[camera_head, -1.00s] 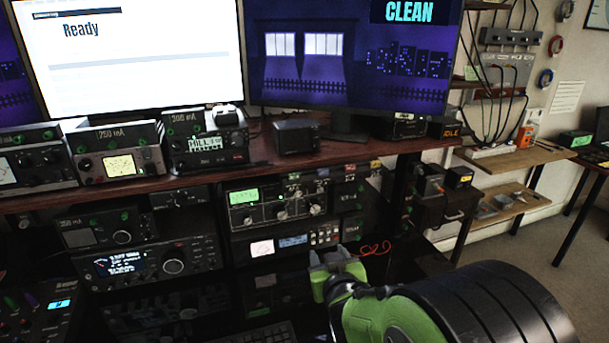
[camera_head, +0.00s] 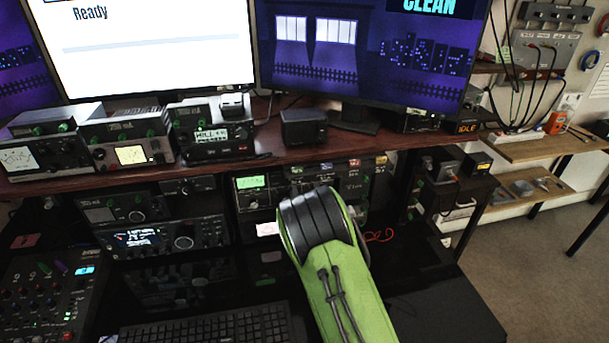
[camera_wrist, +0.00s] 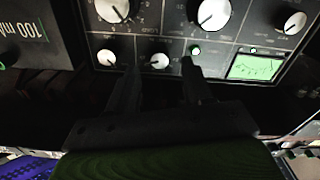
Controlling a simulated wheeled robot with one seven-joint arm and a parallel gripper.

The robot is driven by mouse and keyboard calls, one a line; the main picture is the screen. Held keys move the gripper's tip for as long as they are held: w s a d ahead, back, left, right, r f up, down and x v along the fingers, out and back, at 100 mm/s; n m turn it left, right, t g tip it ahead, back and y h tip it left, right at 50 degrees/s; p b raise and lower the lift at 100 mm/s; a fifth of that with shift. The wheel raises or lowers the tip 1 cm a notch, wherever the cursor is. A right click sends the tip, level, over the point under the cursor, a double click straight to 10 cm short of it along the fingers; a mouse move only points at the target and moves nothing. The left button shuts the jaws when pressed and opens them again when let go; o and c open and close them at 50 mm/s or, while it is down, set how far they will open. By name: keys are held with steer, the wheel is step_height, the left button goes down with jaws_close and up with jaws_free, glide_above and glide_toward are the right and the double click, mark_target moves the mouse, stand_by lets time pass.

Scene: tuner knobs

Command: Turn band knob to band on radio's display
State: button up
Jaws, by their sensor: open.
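The tuner, a dark panel with a lit green meter (camera_head: 250,182), stands on the shelf under the desk top; my arm hides its right part in the head view. In the wrist view, upside down, the meter (camera_wrist: 256,67) is at right. Large white knobs (camera_wrist: 209,13) and smaller ones (camera_wrist: 106,57) show; I cannot read which is the band knob. My gripper (camera_wrist: 158,75) is open, its fingers either side of a small white knob (camera_wrist: 160,61), with contact unclear. The radio with a lit display (camera_head: 135,237) is at lower left; its band reading is too small to read.
The wooden desk top (camera_head: 100,183) overhangs the tuner. A keyboard (camera_head: 210,326) and a mixer (camera_head: 40,300) lie in front. A "100 mA" unit (camera_wrist: 25,35) borders the tuner. Floor is free at right.

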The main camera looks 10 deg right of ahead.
steer(key=shift+w+f, duration=0.1)
steer(key=shift+w, duration=1.1)
jaws_close()
